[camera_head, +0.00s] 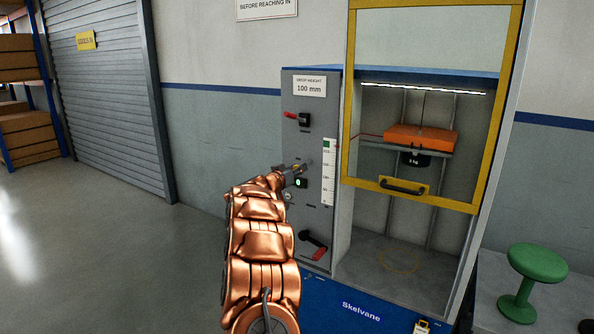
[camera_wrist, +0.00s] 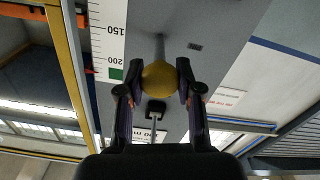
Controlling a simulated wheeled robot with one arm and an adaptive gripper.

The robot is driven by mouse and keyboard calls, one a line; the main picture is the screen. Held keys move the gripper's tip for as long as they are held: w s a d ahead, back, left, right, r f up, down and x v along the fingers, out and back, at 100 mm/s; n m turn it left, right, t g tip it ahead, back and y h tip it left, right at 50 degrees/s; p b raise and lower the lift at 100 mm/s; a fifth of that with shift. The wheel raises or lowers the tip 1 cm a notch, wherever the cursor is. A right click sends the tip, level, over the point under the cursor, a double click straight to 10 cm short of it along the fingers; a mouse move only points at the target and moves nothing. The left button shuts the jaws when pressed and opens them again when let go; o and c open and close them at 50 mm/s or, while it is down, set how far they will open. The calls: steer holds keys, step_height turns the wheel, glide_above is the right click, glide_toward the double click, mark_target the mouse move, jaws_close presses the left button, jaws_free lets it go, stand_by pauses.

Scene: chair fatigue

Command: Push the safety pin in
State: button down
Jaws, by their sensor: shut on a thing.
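The safety pin shows in the wrist view as a yellow ball knob (camera_wrist: 159,79) on a grey shaft (camera_wrist: 160,47) that runs to the grey control panel (camera_head: 301,90). My gripper (camera_wrist: 158,82) is shut on the knob, with one dark finger on each side of it. In the head view my gripper (camera_head: 297,168) is at the middle of the panel, left of the height scale (camera_head: 328,170). The knob is small and mostly hidden there. The frames do not show clearly how deep the shaft sits in the panel.
A red-handled switch (camera_head: 291,115) sits above my gripper. A lit green button (camera_head: 299,183) and a red-tipped lever (camera_head: 319,253) are below. The yellow-framed guard (camera_head: 349,100) is to the right, with an orange weight (camera_head: 420,138) behind it. A green stool (camera_head: 538,262) stands at right.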

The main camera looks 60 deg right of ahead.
steer(key=d+p, duration=0.2)
steer(key=p, duration=0.1)
steer(key=shift+w+r, duration=0.1)
steer(key=shift+r, duration=0.1)
steer(key=shift+d+f+p, duration=0.2)
steer(key=shift+d+p, duration=0.5)
steer(key=shift+d, duration=0.15)
steer(key=c, duration=0.7)
jaws_free()
steer(key=shift+c, duration=0.2)
steer(key=shift+a, duration=0.1)
